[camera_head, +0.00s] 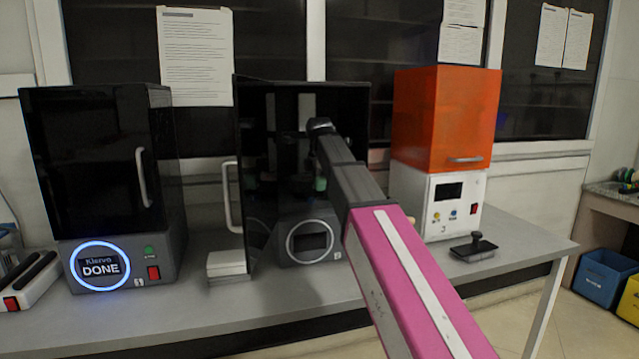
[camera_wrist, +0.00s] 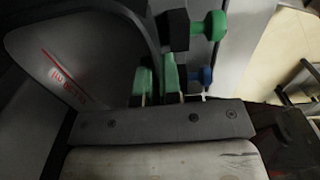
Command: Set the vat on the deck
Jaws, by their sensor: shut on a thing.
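My gripper (camera_wrist: 157,80) shows in the wrist view as two green-tipped fingers close together. They are at the right edge of a dark grey, round-cornered piece with red marks, which looks like the vat (camera_wrist: 65,60); my gripper is shut on it. In the head view my arm reaches into the open middle black machine (camera_head: 311,242), and a small green patch shows at my gripper's end. The vat is not clearly seen there, being lost in the dark interior. I cannot make out the deck in either view.
A shut black machine (camera_head: 100,265) reading DONE stands at left, an orange-topped machine (camera_head: 445,120) at right. Green (camera_wrist: 212,24) and blue (camera_wrist: 206,76) knobs show beyond my fingers.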

